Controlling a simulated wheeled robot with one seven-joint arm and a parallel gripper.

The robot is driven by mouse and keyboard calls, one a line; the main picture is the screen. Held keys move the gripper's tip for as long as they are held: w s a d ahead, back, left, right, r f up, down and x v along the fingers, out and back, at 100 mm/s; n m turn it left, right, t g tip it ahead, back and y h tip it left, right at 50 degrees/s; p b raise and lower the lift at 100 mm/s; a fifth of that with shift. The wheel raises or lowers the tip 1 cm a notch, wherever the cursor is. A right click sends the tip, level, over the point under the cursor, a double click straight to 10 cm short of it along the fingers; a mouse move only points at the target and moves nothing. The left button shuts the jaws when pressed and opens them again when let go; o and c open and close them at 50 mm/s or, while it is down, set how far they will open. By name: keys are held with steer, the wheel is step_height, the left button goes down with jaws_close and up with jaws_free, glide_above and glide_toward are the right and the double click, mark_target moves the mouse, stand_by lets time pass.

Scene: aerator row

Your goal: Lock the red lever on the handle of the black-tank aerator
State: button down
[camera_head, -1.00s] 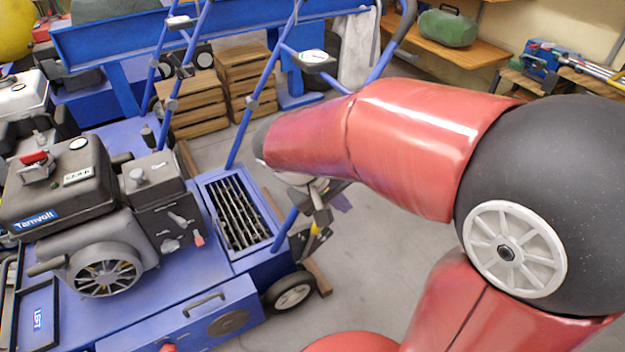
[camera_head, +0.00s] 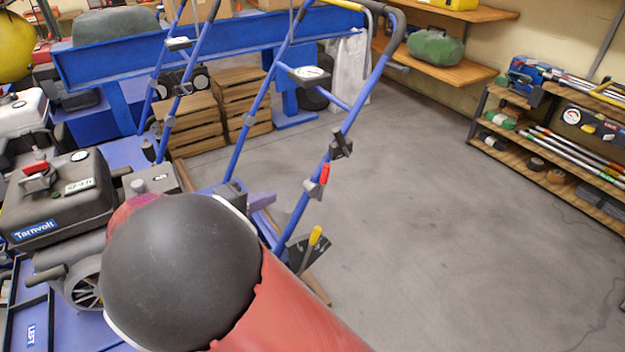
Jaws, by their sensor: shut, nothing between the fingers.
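The black-tank aerator stands at the left; its black tank (camera_head: 62,195) carries a "Tarnvoll" label. Its blue tube handle (camera_head: 347,122) rises toward the top middle, ending in a dark curved grip. The small red lever (camera_head: 324,173) sits on the handle's right tube, just below a black clamp (camera_head: 341,145). It points up, nearly in line with the tube; I cannot tell whether it is locked. My gripper does not show. My arm's black joint and red link cover the aerator's front and lower right.
A yellow lever (camera_head: 314,236) on a black bracket (camera_head: 311,254) sits low on the same handle. A white-tank machine (camera_head: 22,115) stands at the left. Wooden crates (camera_head: 190,122) and a blue beam (camera_head: 225,36) lie behind. Open grey floor (camera_head: 440,225) extends right to a shelf (camera_head: 560,170).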

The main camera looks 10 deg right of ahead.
mark_target(322, 174)
steer(key=shift+d, duration=0.1)
steer(key=x, duration=1.4)
steer(key=shift+f, duration=0.1)
steer(key=shift+w, duration=0.15)
